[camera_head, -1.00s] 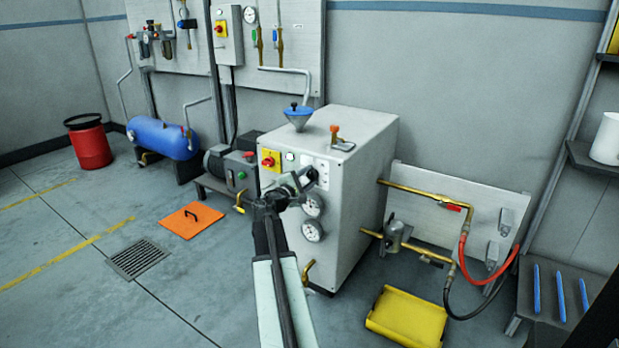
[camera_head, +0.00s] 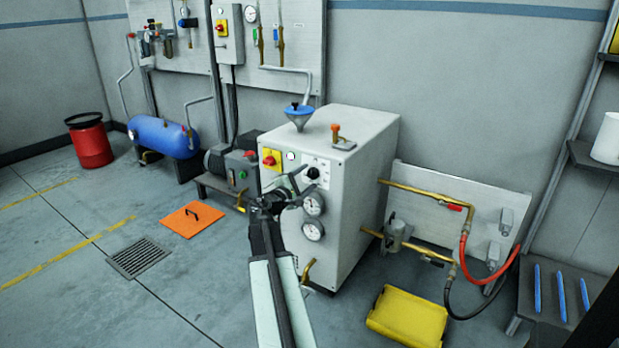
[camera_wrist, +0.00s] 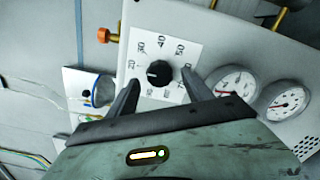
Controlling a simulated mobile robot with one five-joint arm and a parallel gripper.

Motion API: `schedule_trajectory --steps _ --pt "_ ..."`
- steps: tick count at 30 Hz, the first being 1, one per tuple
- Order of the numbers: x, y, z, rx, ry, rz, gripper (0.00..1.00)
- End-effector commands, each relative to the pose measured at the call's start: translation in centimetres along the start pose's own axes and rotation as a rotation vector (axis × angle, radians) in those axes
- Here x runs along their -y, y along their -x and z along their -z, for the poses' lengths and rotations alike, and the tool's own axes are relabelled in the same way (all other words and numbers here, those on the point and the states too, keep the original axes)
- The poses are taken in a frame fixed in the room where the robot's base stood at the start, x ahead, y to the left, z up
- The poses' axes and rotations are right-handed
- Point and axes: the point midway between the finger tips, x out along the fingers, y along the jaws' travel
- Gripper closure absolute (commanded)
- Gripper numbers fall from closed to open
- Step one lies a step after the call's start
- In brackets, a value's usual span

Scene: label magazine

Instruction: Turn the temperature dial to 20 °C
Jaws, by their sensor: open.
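The temperature dial is a black round knob (camera_wrist: 159,73) on a white scale plate (camera_wrist: 168,37) with printed numbers. In the wrist view a light mark on the knob points left, towards the low-number side near 20; I cannot read its exact setting. In the head view the dial (camera_head: 313,173) is on the front of the grey cabinet (camera_head: 345,225). My gripper (camera_wrist: 160,82) is open, with one finger on each side of the knob and visible gaps to it. In the head view my gripper (camera_head: 303,180) is just left of and below the dial.
Two round gauges (camera_head: 313,204) sit below the dial. A red-and-yellow switch (camera_head: 271,159) is to its left. A blue funnel (camera_head: 298,116) stands on top of the cabinet. A yellow tray (camera_head: 408,318) lies on the floor at right.

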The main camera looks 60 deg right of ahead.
Motion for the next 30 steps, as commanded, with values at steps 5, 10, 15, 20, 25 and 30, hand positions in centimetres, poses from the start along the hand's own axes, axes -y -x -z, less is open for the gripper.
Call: schedule_trajectory --steps 5,10,15,20,25,30 --pt "0.1 3.9 -0.2 -0.001 0.000 0.000 0.41" --pt "0.1 5.8 -0.1 0.000 0.000 0.001 0.41" --pt "0.1 5.8 0.0 0.001 0.000 0.001 0.41" --pt "0.1 5.8 0.0 0.001 0.000 0.001 0.41" --pt "-0.3 6.2 0.3 -0.007 0.000 -0.003 0.41" --pt "-5.2 12.4 5.9 -0.119 0.000 -0.059 0.41"
